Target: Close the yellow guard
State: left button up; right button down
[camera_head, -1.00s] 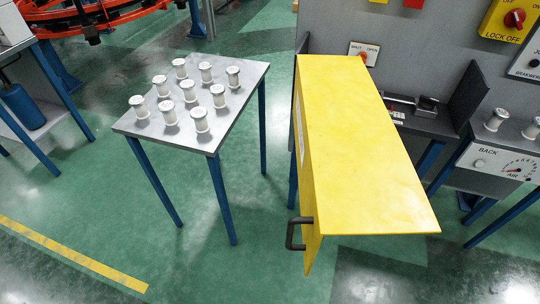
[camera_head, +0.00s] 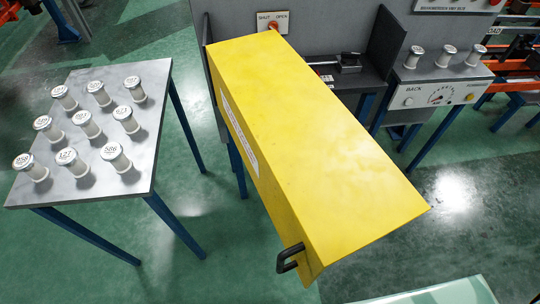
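The yellow guard (camera_head: 320,140) stands swung out from the grey machine in the middle of the view, open towards me. Its dark handle (camera_head: 290,258) is at the lower near corner, and a white label (camera_head: 240,134) is on its left face. Behind it, part of the dark machine bay (camera_head: 352,75) shows uncovered. A red knob on the SHUT/OPEN plate (camera_head: 273,22) is just above the guard's far end. Neither of my grippers is in view.
A grey table (camera_head: 150,150) with several white numbered spools stands left of the guard. Green floor (camera_head: 225,235) is clear between table and guard.

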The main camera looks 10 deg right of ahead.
aim_at(329, 191)
jog(key=k+j, duration=0.15)
jog(key=k, duration=0.2)
jog(key=k+j, duration=0.2)
jog(key=k, duration=0.2)
jog(key=k+j, duration=0.15)
jog(key=k, duration=0.2)
jog(key=z, duration=0.05)
